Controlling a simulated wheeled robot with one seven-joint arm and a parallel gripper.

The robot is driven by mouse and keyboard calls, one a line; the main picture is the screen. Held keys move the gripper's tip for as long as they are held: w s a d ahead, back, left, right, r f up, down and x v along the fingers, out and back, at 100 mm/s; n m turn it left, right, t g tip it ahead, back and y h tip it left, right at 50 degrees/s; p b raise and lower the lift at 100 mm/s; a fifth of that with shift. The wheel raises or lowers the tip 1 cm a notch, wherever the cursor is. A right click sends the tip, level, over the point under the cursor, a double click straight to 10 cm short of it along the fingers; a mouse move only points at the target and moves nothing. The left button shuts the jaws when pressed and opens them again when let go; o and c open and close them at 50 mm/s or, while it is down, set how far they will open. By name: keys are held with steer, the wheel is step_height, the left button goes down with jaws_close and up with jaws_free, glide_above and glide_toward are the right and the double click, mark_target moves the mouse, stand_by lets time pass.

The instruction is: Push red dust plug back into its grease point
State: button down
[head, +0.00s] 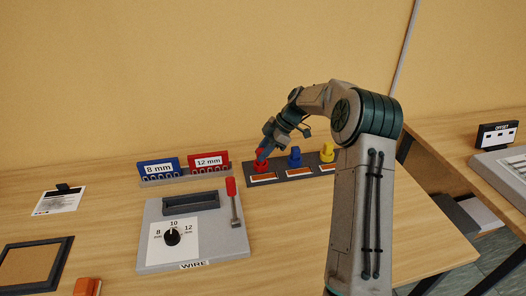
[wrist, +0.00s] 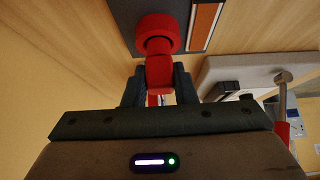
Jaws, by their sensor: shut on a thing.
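My gripper (head: 265,150) is at the leftmost post of the dark block at the back of the table. In the wrist view its two dark fingers (wrist: 158,75) are shut on the red dust plug (wrist: 159,74), one on each side. The plug lies in line with the red grease point (wrist: 158,24), a round red fitting on the dark block. The plug's far end overlaps the fitting in this view; I cannot tell how deep it sits or whether it touches. In the head view the red grease point (head: 260,167) is partly hidden by my gripper.
The dark block (head: 250,184) also bears a blue fitting (head: 294,159) and a yellow fitting (head: 327,153), close to the right. Left are blue and red racks marked 8 mm (head: 159,167) and 12 mm (head: 208,161). A grey WIRE panel (head: 215,250) with a red-handled lever (head: 232,190) stands in front.

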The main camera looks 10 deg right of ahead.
steer(key=shift+f+b, duration=0.5)
steer(key=shift+f, duration=0.1)
steer(key=c, duration=1.1)
jaws_free()
steer(key=shift+d+r, duration=0.1)
steer(key=v, duration=1.3)
steer(key=shift+d+r, duration=0.15)
steer(key=shift+r, duration=0.1)
